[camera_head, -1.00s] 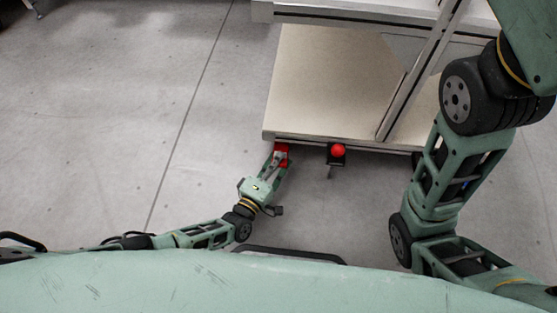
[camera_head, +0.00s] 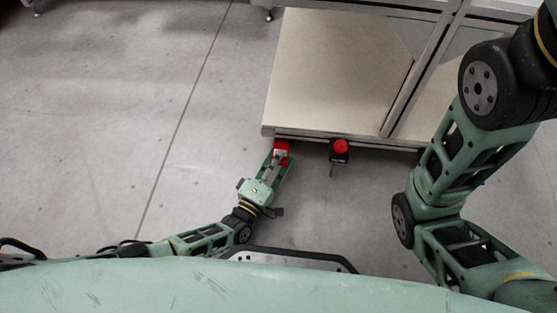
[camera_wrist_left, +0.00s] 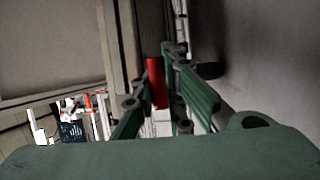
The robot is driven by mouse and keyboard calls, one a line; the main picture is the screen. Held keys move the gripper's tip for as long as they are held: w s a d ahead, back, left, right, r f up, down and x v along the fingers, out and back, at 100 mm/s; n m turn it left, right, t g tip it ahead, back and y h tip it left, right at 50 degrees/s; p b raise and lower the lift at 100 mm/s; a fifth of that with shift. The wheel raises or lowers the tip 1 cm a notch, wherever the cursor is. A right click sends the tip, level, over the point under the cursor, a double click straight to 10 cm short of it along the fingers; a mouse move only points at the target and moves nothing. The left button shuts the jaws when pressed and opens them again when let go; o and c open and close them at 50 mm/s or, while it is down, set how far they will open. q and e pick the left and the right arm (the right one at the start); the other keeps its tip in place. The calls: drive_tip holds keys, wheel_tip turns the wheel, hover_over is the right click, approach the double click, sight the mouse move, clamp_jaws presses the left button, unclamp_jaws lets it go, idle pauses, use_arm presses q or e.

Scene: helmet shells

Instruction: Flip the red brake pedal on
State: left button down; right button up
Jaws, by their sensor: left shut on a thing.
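The red brake pedal (camera_head: 282,146) sits below the front edge of the cart's shelf, at the middle of the head view. My left gripper (camera_head: 278,158) reaches it from below and is shut on it. In the left wrist view the red pedal (camera_wrist_left: 156,80) stands between the two green fingers of my left gripper (camera_wrist_left: 158,108), which partly hide it. I cannot tell from these views which way the pedal is tilted. My right gripper is out of view; only my right arm shows at the right.
A red round knob (camera_head: 341,146) on a black box is right of the pedal, under the same edge. The cart's beige shelf (camera_head: 335,75) is empty, with a metal post (camera_head: 425,70) at its right. The grey floor (camera_head: 110,110) to the left is clear.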

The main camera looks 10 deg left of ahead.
use_arm(q)
drive_tip(key=shift+f, duration=0.2)
drive_tip(key=c, duration=1.8)
unclamp_jaws()
drive_tip(key=shift+r, duration=0.1)
drive_tip(key=v, duration=0.7)
drive_tip(key=shift+s, duration=0.3)
drive_tip(key=shift+a, duration=0.1)
